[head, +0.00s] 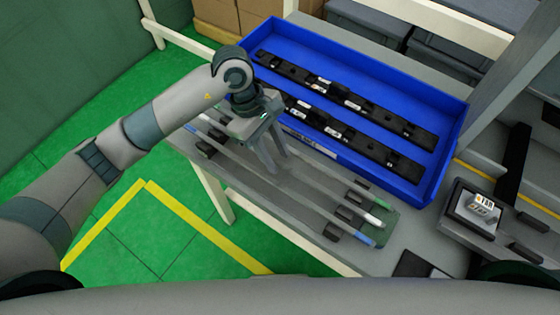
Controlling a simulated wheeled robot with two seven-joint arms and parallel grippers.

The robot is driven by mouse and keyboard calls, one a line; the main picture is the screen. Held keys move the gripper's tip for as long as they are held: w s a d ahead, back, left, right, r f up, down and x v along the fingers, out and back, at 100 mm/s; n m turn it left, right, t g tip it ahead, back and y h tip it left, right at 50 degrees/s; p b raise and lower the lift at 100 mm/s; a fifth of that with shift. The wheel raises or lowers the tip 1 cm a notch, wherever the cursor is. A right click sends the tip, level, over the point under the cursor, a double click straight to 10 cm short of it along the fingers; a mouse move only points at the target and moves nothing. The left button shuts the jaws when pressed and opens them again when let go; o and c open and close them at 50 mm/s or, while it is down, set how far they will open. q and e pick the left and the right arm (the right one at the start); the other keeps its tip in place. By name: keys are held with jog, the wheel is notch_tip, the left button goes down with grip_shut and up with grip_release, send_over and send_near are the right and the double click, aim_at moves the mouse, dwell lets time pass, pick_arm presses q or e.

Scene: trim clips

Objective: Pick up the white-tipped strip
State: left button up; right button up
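Long thin strips lie side by side on the grey table (230,178), running from upper left to lower right. The white-tipped strip (374,221) shows its white end at the right, beside dark holders. A blue-tipped strip (360,239) lies nearer to me. My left gripper (274,166) points down over the middle of the strips. Its two fingers are apart, with no strip visibly lifted between them. I cannot tell whether the fingertips straddle the white-tipped strip or are above it. The gripper hides part of the strips. My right gripper is not in view.
A blue tray (452,140) holding black bars with clips stands just behind the strips. Small dark holders (343,214) sit under the strip ends. A dark device with a label (480,210) stands at the right. Green floor is open at the left.

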pick_arm(q)
grip_shut()
jog(key=shift+r, duration=0.2)
